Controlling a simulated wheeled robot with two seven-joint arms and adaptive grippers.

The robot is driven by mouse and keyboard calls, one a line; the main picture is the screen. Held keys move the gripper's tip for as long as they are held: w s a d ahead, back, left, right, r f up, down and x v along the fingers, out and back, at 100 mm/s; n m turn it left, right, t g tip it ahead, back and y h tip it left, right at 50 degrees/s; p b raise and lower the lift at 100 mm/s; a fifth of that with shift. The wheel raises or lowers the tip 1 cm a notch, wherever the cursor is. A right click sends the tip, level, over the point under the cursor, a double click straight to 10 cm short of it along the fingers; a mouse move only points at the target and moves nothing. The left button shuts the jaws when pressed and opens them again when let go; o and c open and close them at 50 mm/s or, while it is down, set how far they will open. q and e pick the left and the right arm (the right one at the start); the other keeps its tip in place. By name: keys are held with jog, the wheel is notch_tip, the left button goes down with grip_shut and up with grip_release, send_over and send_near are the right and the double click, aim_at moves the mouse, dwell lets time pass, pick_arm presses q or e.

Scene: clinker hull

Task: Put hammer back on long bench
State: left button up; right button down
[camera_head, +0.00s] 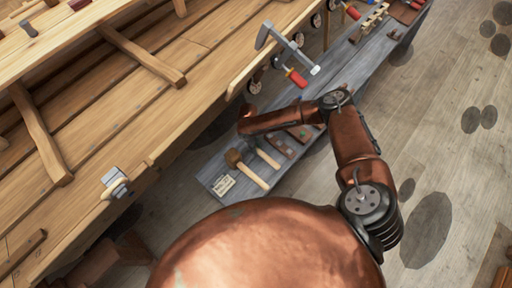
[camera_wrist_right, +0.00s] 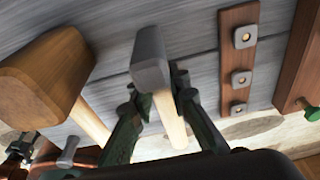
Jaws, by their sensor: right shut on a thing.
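The hammer has a grey metal head (camera_wrist_right: 150,58) and a pale wooden handle (camera_wrist_right: 170,120). My right gripper (camera_wrist_right: 160,90) is shut on the handle just below the head, one dark green finger on each side. In the head view my right arm reaches over the grey long bench (camera_head: 350,80); the forearm hides the hammer's head, and part of a pale handle (camera_head: 267,159) shows. The hammer is close above or on the bench planks; I cannot tell if it touches. My left gripper is not in view.
A wooden mallet (camera_wrist_right: 45,75) lies left of the hammer. A reddish-brown strip with metal fittings (camera_wrist_right: 238,60) lies to its right. A red-handled clamp (camera_head: 290,55) overhangs the bench from the planked hull (camera_head: 170,60). A small pale card (camera_head: 222,185) sits at the near bench end.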

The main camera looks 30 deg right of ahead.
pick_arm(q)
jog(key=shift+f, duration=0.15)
pick_arm(e)
jog(key=shift+f, duration=0.2)
dwell(0.3)
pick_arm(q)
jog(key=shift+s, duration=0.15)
pick_arm(e)
jog(key=c, duration=1.8)
grip_release()
jog(key=shift+o, duration=0.2)
jog(key=shift+f, duration=0.1)
